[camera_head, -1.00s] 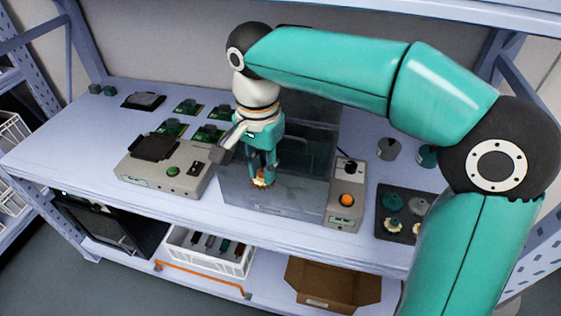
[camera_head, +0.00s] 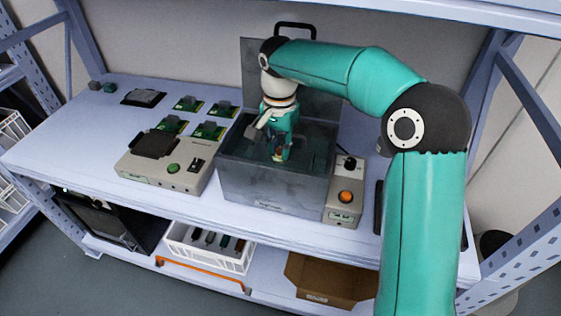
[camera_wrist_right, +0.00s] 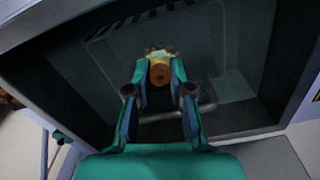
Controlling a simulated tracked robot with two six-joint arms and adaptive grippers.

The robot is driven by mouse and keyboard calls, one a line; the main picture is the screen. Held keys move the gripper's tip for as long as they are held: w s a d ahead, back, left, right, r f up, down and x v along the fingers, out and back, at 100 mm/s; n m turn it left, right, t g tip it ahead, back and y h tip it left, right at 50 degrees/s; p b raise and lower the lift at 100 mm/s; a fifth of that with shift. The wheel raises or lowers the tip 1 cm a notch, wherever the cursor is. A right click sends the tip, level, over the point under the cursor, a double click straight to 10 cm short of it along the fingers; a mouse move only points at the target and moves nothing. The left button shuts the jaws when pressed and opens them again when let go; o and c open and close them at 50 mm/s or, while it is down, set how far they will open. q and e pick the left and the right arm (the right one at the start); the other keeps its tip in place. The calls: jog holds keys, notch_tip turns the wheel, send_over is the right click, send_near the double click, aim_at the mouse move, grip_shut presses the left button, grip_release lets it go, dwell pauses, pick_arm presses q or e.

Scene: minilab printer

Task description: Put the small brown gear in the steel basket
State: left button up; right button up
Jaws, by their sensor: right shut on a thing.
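My right gripper (camera_head: 280,152) points down inside the open grey tank (camera_head: 262,188) in the head view. In the right wrist view the gripper (camera_wrist_right: 160,78) is shut on the small brown gear (camera_wrist_right: 159,71), which has an orange-brown hub and pale teeth. In that view the gear is over the dark inside of the tank. A thin metal bar or loop (camera_wrist_right: 208,100) beside the fingers may be part of the steel basket; the rest of the basket is hard to make out. I cannot tell whether the gear touches anything below. My left gripper is not in view.
The tank's lid (camera_head: 318,82) stands open behind the arm. A control box with an orange button (camera_head: 345,197) stands right of the tank, and a grey device with a green button (camera_head: 172,168) stands left. Several green boards lie behind that device.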

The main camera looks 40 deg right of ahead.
aim_at(280, 160)
notch_tip(280, 160, down, 4)
jog(key=shift+f+b, duration=0.2)
jog(key=shift+b, duration=0.15)
jog(key=shift+w+d+f, duration=0.15)
jog(key=shift+d+f, duration=0.05)
jog(key=shift+f, duration=0.1)
jog(key=o, duration=0.8)
jog(key=shift+f, duration=0.1)
jog(key=shift+r, duration=0.25)
notch_tip(280, 160, up, 12)
jog(key=shift+f+p, duration=0.1)
jog(key=shift+p, duration=1.15)
